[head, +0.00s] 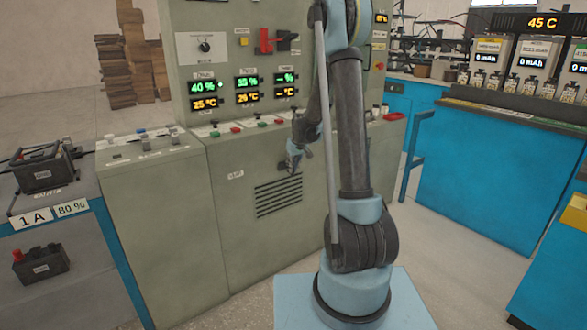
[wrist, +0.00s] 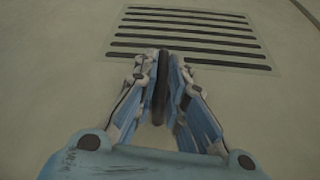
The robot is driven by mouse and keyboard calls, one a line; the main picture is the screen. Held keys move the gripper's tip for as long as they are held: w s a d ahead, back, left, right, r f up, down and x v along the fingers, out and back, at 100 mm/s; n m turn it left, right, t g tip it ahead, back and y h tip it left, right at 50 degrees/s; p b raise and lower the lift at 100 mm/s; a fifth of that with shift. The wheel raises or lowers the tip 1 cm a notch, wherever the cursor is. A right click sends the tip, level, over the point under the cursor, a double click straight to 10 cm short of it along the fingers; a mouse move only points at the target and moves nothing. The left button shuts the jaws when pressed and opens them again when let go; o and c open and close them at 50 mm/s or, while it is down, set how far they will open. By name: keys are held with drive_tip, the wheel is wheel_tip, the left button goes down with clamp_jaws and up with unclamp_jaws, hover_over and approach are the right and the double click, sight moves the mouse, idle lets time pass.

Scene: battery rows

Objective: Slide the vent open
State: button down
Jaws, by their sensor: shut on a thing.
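The vent (head: 278,197) is a slotted plate with several dark horizontal slots, low on the front of the grey-green cabinet. It also shows at the top of the wrist view (wrist: 185,42). My gripper (head: 293,166) is at the cabinet front, just above the vent's upper right part. In the wrist view my gripper (wrist: 162,62) is shut on a dark upright handle (wrist: 160,88), whose edge shows between the fingers. The fingers hide the handle's sides, and I cannot tell how it joins the vent. I cannot tell how far the slots are open.
The cabinet's sloped ledge (head: 255,127) with several coloured buttons is above my gripper. A side bench (head: 145,147) stands at the left. Black batteries (head: 42,168) sit on blue-edged shelves farther left. A blue counter (head: 480,170) is at the right, with open floor between.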

drive_tip(key=c, duration=1.9)
unclamp_jaws()
drive_tip(key=shift+w+d, duration=0.2)
drive_tip(key=shift+d, duration=0.1)
drive_tip(key=shift+s+a, duration=0.1)
drive_tip(key=v, duration=1.2)
